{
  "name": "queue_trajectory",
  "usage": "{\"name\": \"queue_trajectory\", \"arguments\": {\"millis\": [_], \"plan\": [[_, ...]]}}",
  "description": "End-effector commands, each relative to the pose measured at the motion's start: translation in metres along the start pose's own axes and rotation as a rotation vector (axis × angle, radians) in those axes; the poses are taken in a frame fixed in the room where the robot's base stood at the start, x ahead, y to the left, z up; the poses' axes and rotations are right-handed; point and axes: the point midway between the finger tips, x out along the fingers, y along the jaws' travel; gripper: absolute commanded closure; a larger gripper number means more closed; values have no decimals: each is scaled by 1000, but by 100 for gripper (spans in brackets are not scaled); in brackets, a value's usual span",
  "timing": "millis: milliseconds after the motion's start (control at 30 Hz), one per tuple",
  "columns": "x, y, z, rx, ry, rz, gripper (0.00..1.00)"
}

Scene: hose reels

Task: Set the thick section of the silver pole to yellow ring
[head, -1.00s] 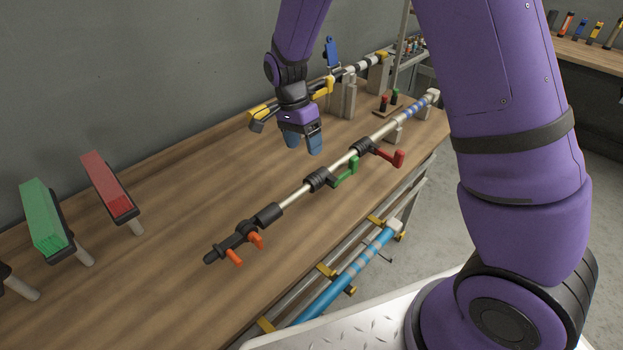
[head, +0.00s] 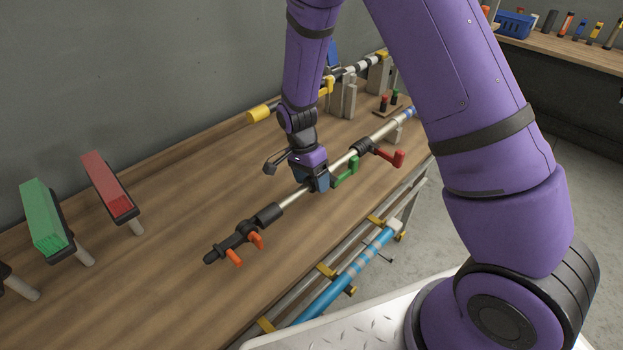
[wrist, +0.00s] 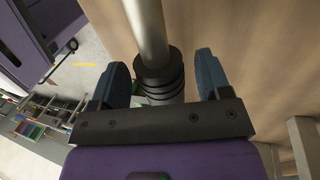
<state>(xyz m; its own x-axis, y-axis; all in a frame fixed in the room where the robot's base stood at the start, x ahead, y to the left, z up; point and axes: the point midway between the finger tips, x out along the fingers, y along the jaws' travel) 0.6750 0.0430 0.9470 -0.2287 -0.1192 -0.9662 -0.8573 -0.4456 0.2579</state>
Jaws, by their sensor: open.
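The silver pole (head: 292,198) lies along the wooden bench. It has a black handle (head: 232,243) with orange levers at its near end, a green lever (head: 345,174) at mid-length and a red lever (head: 388,156) farther along. Blue marking (head: 408,112) shows near its far end, partly hidden by my arm. I see no yellow ring on the visible part. My gripper (head: 312,180) is at the pole beside the green lever. In the wrist view my gripper (wrist: 160,72) is open, its blue fingers on either side of the pole's black collar (wrist: 158,78), with gaps visible.
Another pole with a yellow end (head: 258,115) lies behind on grey supports (head: 349,98). Green (head: 45,220) and red (head: 108,185) blocks stand at left. A blue pole (head: 335,290) lies lower at the bench's front.

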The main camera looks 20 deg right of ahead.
Motion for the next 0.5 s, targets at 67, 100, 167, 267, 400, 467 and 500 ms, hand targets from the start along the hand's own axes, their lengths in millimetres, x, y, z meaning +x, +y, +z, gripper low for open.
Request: {"name": "queue_trajectory", "arguments": {"millis": [67,100,167,267,400,467,500], "plan": [[0,0,0,0,0,0,29],[0,0,0,0,0,0,29],[0,0,0,0,0,0,34],[0,0,0,0,0,0,57],[0,0,0,0,0,0,89],[0,0,0,0,0,-1,98],[0,0,1,-1,0,-1,98]]}}
